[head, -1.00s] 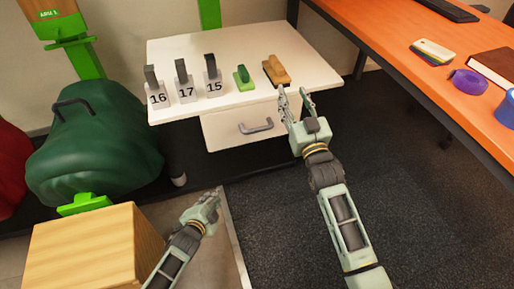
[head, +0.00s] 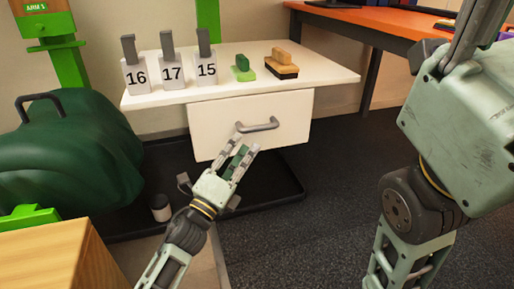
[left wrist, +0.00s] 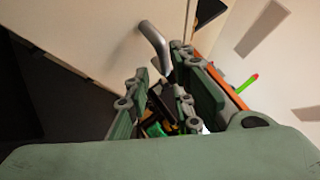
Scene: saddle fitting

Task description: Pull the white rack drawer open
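The white rack drawer (head: 220,115) hangs under the white rack top and looks shut in the head view. Its grey bar handle (head: 258,125) is near the middle of its front. My left gripper (head: 239,148) is open, with its fingertips just below the handle's left end. In the left wrist view the handle (left wrist: 153,42) lies near the fingertips (left wrist: 158,62); I cannot tell whether they touch it, and nothing is gripped. My right gripper (head: 472,35) is large and close at the upper right, its fingertips cut off by the frame edge.
On the white rack top (head: 330,72) stand number cards 16, 17 and 15, a green block (head: 243,68) and a wooden brush-like block (head: 283,65). A green covered saddle form (head: 65,155) and a wooden box (head: 60,255) are at left. An orange desk (head: 370,25) is behind.

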